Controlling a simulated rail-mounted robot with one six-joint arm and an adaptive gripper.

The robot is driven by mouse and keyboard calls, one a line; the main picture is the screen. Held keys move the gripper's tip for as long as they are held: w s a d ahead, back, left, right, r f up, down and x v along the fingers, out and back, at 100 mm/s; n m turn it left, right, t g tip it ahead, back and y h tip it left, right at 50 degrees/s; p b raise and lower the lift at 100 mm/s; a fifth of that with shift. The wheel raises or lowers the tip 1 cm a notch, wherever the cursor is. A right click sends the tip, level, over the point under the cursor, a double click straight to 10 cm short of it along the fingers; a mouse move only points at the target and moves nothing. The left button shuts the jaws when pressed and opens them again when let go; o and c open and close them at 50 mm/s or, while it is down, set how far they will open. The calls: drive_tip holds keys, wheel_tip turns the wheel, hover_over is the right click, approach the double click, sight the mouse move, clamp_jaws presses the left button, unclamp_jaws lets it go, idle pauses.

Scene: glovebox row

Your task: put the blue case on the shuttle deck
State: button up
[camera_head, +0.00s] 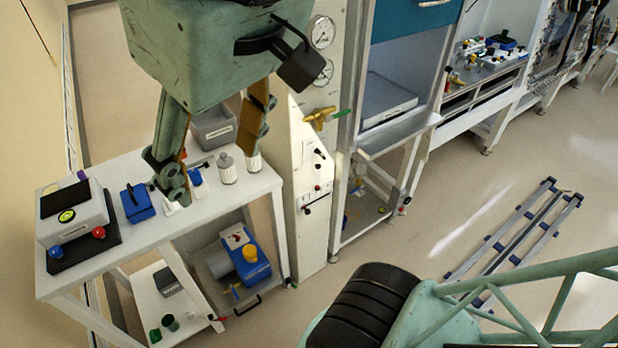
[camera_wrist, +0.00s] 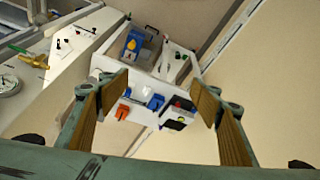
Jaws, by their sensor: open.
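A small blue case (camera_head: 137,202) with a dark handle lies on the white table, right of a grey instrument. In the wrist view the blue case (camera_wrist: 155,102) shows between my fingers, well beyond them. My gripper (camera_head: 212,172) is open and empty above the table, its fingers wide apart. In the wrist view my gripper (camera_wrist: 160,95) shows both tan finger pads with nothing touching them. I cannot tell for sure which surface is the shuttle deck; a flat grey slab (camera_head: 388,99) with a label lies in the open bay to the right.
The white table (camera_head: 205,215) also holds the grey instrument (camera_head: 75,215) on a black mat, a white bottle (camera_head: 227,170) and a grey bin (camera_head: 213,128). A blue pump (camera_head: 247,258) stands below. A gauge panel (camera_head: 312,180) rises at the table's right.

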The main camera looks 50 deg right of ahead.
drive_tip(key=shift+s+f, duration=1.05)
drive_tip(key=shift+f, duration=0.05)
drive_tip(key=shift+w+r, duration=0.1)
drive_tip(key=shift+c, duration=1.2)
wheel_tip(320, 180, down, 7)
drive_tip(key=b, duration=0.7)
drive_tip(key=shift+f, duration=0.2)
